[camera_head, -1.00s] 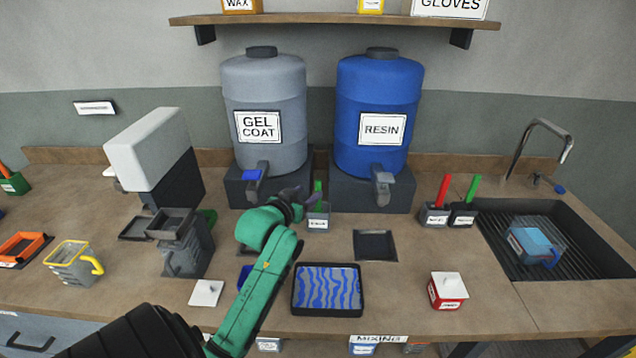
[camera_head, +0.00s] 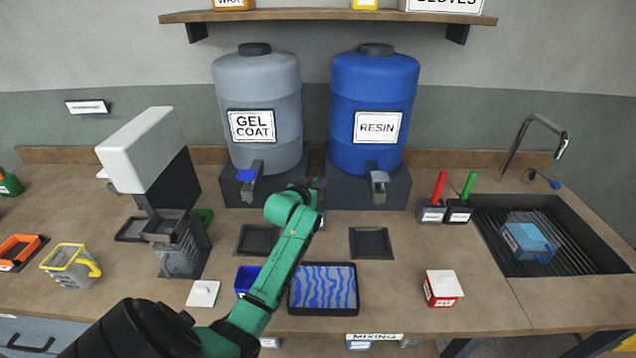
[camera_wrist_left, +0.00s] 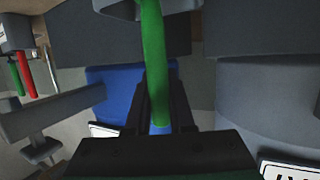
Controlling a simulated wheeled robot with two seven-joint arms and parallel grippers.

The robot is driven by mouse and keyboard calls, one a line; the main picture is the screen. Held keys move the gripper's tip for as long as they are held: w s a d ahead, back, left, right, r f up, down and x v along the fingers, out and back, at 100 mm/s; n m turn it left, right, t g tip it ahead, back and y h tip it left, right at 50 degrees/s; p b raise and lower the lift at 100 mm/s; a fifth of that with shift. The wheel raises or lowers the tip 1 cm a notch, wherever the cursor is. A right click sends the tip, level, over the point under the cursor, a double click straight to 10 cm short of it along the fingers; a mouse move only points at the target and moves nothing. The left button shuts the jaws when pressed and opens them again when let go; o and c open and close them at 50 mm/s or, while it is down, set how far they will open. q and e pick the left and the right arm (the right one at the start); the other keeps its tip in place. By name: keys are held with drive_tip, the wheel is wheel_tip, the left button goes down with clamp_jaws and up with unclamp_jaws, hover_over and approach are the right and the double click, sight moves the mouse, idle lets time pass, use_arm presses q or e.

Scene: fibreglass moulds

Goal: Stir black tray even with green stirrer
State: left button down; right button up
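The black tray (camera_head: 357,300) lies on the bench front and holds grey liquid with uneven, wavy blue streaks. My left gripper (camera_head: 306,187) is at the back of the bench, in front of the gap between the two drums. In the left wrist view a green stirrer (camera_wrist_left: 152,50) stands between the fingers of my left gripper (camera_wrist_left: 160,85), its lower part in a grey holder (camera_wrist_left: 135,8). The fingers lie close along both sides of the handle; I cannot tell whether they press on it. The head view mostly hides this stirrer and holder. My right gripper is not in view.
The gel coat drum (camera_head: 262,90) and resin drum (camera_head: 372,85) stand behind. Red and green handles stand in pots (camera_head: 432,211) near the sink (camera_head: 485,205).

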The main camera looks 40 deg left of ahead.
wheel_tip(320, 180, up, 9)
drive_tip(key=p, duration=0.9)
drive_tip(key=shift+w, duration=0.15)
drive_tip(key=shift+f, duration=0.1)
